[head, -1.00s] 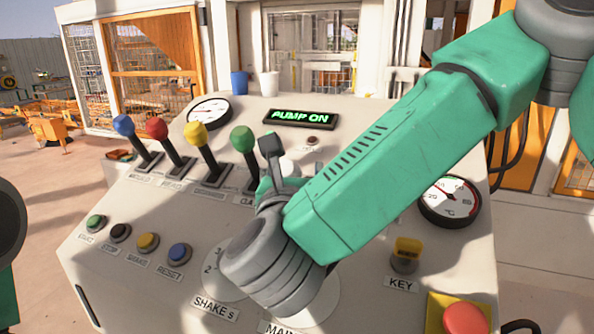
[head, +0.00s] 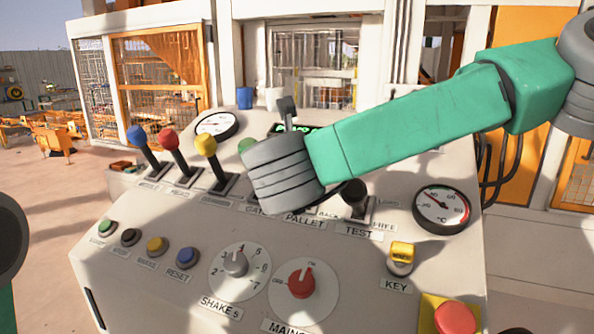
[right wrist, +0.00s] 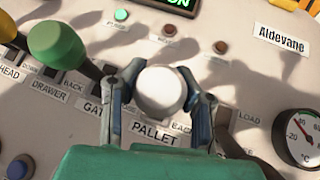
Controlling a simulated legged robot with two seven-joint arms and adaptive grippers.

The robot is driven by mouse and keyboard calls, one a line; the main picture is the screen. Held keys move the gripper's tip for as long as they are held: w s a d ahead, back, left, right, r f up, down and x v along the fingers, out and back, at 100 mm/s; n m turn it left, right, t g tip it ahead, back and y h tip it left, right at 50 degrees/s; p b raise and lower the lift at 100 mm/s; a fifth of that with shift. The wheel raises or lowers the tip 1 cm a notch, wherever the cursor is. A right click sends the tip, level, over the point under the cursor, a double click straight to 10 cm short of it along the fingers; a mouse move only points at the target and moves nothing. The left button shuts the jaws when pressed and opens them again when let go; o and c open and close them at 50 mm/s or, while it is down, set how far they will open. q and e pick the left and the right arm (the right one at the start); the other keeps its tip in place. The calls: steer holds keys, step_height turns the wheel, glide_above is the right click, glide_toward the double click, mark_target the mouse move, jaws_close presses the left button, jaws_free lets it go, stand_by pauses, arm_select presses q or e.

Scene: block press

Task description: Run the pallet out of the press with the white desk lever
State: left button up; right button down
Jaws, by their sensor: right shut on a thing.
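The white lever's round knob (right wrist: 161,91) stands over the PALLET label (right wrist: 155,133) in the right wrist view. My right gripper (right wrist: 162,76) is shut on this white knob, with one finger on each side. In the head view my right wrist and forearm cover the knob and most of the gripper; a dark finger part sticks up behind the wrist. The PALLET label (head: 305,220) shows just below the wrist. Of my left arm only a piece shows at the left edge of the head view; its gripper is out of view. The pallet cannot be made out.
Blue (head: 137,134), red (head: 169,138) and yellow (head: 205,144) levers stand to the left. The green lever knob (right wrist: 56,48) is close left of my gripper. A black TEST lever (head: 355,194) stands to the right. Buttons, dials and a red button (head: 455,318) lie nearer.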

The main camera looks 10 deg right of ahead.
steer(key=shift+w+r, duration=0.1)
steer(key=shift+r, duration=0.45)
steer(key=c, duration=1)
jaws_free()
steer(key=shift+s, duration=0.45)
steer(key=shift+w+f, duration=0.15)
steer(key=shift+f, duration=0.05)
steer(key=shift+a, duration=0.1)
steer(key=v, duration=1.2)
steer(key=shift+f, duration=0.15)
